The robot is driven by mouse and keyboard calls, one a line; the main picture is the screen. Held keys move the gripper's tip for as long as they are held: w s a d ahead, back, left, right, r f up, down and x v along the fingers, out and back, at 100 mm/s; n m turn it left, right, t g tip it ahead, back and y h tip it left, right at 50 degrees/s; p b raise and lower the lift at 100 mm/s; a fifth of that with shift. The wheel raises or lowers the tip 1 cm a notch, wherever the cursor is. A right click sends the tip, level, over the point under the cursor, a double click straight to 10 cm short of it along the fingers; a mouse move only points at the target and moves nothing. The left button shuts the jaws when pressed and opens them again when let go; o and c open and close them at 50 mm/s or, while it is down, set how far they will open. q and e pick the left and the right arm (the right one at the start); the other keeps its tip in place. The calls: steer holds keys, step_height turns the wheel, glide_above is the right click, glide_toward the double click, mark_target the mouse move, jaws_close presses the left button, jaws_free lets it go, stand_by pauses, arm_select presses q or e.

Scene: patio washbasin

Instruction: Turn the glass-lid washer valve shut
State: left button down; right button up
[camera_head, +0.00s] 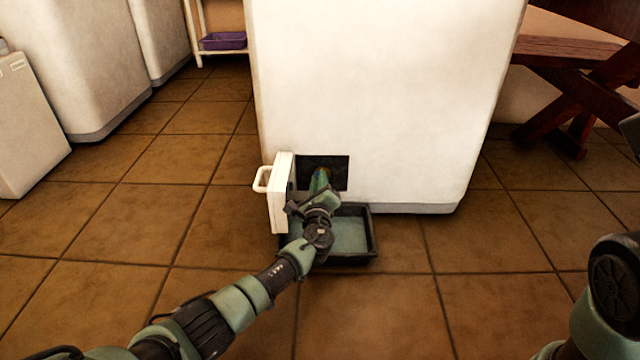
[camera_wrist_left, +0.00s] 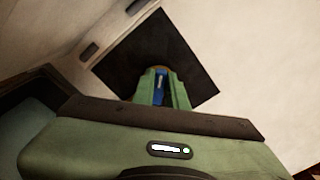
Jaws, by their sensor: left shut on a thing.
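The white washer (camera_head: 385,90) stands in front of me, with a dark square opening (camera_head: 340,172) low in its front. The opening's white hatch door (camera_head: 281,205) is swung open to the left. My left gripper (camera_head: 320,180) reaches into the opening from the front. In the left wrist view its green fingers (camera_wrist_left: 162,90) are shut on a narrow blue valve handle (camera_wrist_left: 161,86) in front of the dark recess (camera_wrist_left: 190,70). A brownish round part shows behind the fingertips. The fingers hide most of the valve, so its turn angle is unclear.
A black tray (camera_head: 374,240) with pale greenish contents lies on the tiles below the opening, under my left wrist. Other white appliances stand at the left. A purple bin (camera_head: 223,41) sits on a shelf behind. A wooden table (camera_head: 575,60) is at the right.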

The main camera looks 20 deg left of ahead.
arm_select(q)
steer(key=shift+s+a+f+n, duration=0.1)
steer(key=shift+f+n, duration=0.1)
steer(key=shift+n, duration=1.4)
steer(key=shift+w+f+n, duration=0.1)
steer(key=shift+f+n, duration=0.05)
steer(key=shift+n, duration=1.45)
steer(key=shift+s+a+f+n, duration=0.1)
steer(key=shift+f+n, duration=0.1)
steer(key=shift+n, duration=1.4)
steer(key=c, duration=1.4)
jaws_free()
steer(key=shift+c, duration=0.2)
steer(key=p+v, duration=0.4)
steer(key=v, duration=0.3)
steer(key=shift+s+d+p, duration=0.2)
steer(key=shift+s+p, duration=0.2)
